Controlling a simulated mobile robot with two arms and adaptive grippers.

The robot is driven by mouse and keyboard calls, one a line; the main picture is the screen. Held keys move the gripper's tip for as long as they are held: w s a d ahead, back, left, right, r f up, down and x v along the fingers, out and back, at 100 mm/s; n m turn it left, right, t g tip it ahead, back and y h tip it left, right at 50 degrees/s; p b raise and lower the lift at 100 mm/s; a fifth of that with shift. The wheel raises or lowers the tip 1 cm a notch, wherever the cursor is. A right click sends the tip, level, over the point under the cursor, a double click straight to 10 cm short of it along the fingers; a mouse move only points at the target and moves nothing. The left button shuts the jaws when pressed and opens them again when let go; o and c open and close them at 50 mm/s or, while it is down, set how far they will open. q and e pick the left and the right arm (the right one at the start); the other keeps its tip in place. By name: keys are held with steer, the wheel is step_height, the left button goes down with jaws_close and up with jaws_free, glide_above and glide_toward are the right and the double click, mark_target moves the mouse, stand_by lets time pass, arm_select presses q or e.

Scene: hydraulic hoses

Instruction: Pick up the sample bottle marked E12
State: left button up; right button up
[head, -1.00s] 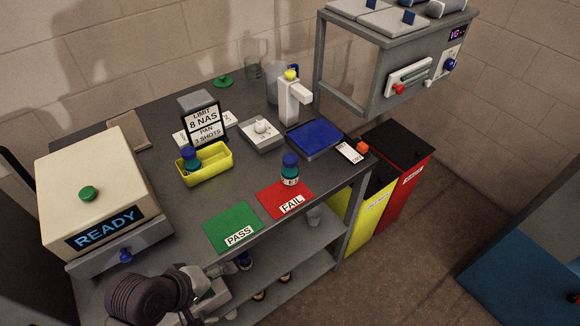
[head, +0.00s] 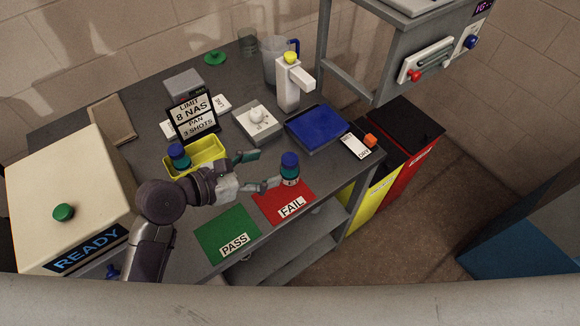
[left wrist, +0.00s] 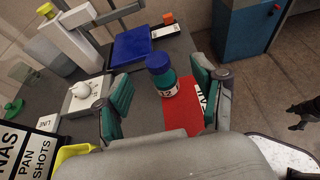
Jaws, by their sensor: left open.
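A small bottle with a blue cap and teal body (head: 290,168) stands upright on the red FAIL mat (head: 272,205). In the left wrist view this bottle (left wrist: 161,76) stands ahead, between the two fingers; its label is partly legible, ending in "2". My left gripper (head: 262,171) is open, its teal-padded fingers pointing at the bottle, with no clear grip on it. Another blue-capped bottle (head: 178,156) stands in the yellow tray (head: 208,148), its label not readable.
A green PASS mat (head: 222,236) lies beside the red one. Behind stand a white pump dispenser (head: 289,88), a blue pad (head: 318,128), a grey device with a white knob (head: 250,122) and a LIMIT sign (head: 191,116). A READY machine (head: 70,195) is at left.

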mark_target(291, 158)
arm_select(q)
steer(key=x, duration=0.4)
steer(key=p+x, duration=0.1)
steer(key=x, duration=0.1)
steer(key=shift+w+a+f, duration=0.1)
steer(key=shift+w+f, duration=0.2)
steer(key=shift+w, duration=0.1)
steer(key=x, duration=0.2)
steer(key=shift+w+f, duration=0.15)
steer(key=shift+f, duration=0.05)
steer(key=c, duration=1.2)
arm_select(e)
steer(key=shift+w+a+r, duration=0.1)
steer(key=shift+w+r, duration=0.65)
steer(key=shift+w, duration=0.05)
